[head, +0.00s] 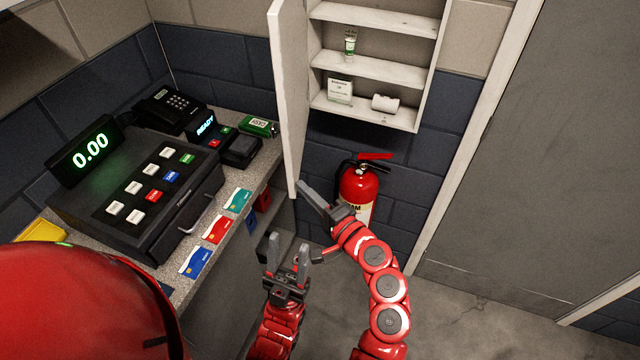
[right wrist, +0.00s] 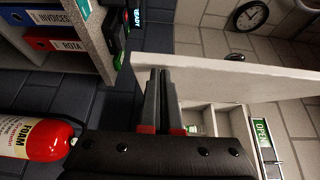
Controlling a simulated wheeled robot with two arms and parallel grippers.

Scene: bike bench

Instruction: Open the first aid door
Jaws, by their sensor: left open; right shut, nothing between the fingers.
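The white first aid cabinet (head: 437,60) hangs on the wall at the top of the head view. Its door (head: 288,80) stands swung out on the left side, so the shelves show. My right gripper (head: 304,186) is shut and empty, its tips by the door's lower edge. In the right wrist view the shut fingers (right wrist: 161,72) overlap the door panel (right wrist: 225,78); whether they touch it I cannot tell. My left gripper (head: 288,250) is open and empty, lower down and left of the right arm, clear of the door.
A green-white tube (head: 350,45), a small box (head: 340,90) and a white roll (head: 385,103) are on the shelves. A red extinguisher (head: 358,185) stands below the cabinet. The counter (head: 178,292) with a cash register (head: 150,195) is at left. Floor at right is free.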

